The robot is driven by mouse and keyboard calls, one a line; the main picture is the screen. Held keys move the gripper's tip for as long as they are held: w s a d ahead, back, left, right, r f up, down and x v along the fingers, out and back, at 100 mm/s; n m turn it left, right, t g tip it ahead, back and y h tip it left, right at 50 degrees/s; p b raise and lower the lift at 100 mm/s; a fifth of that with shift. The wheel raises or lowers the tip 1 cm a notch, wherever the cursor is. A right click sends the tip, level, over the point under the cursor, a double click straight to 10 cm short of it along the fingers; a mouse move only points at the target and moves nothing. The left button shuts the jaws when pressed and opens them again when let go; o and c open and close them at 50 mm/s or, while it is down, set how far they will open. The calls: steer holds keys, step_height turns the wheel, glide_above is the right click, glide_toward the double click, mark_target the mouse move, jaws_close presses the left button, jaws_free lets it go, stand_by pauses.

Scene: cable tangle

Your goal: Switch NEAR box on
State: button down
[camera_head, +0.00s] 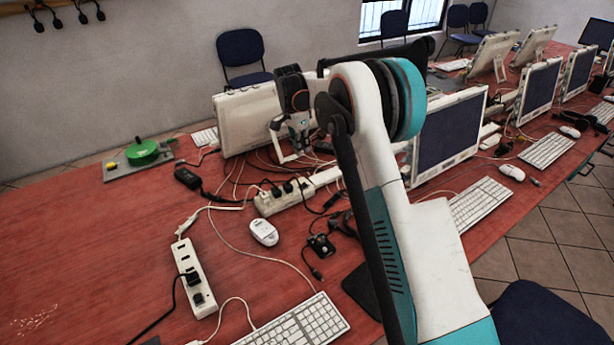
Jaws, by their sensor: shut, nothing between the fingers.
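A white power strip (194,277) lies on the red table at the lower left, nearest to me. Black plugs sit in its lower sockets, and a white cable leaves its far end. A second cream power strip (272,203) lies farther back, with black plugs in it. I see no label on either, and the switch on the nearer one is too small to make out. My gripper (300,148) is shut and empty. It hangs in front of the back of a monitor, above and beyond the second strip, well apart from the nearer one.
Loose cables cross the table (90,260) around both strips. A white mouse (264,232), a black adapter (187,178) and a keyboard (300,325) lie nearby. A green reel (142,152) sits at the far left. The left part of the table is mostly clear. My arm hides the middle right.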

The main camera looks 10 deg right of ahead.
mark_target(303, 186)
steer(key=f+b, duration=0.1)
steer(key=f, duration=0.3)
steer(key=d+f+b, duration=0.1)
steer(key=f+b, duration=0.1)
steer(key=f, duration=0.3)
steer(key=d+f+b, duration=0.1)
steer(key=f, duration=0.3)
steer(key=shift+w+f+b, duration=0.35)
steer(key=shift+b, duration=0.05)
steer(key=shift+f, duration=0.1)
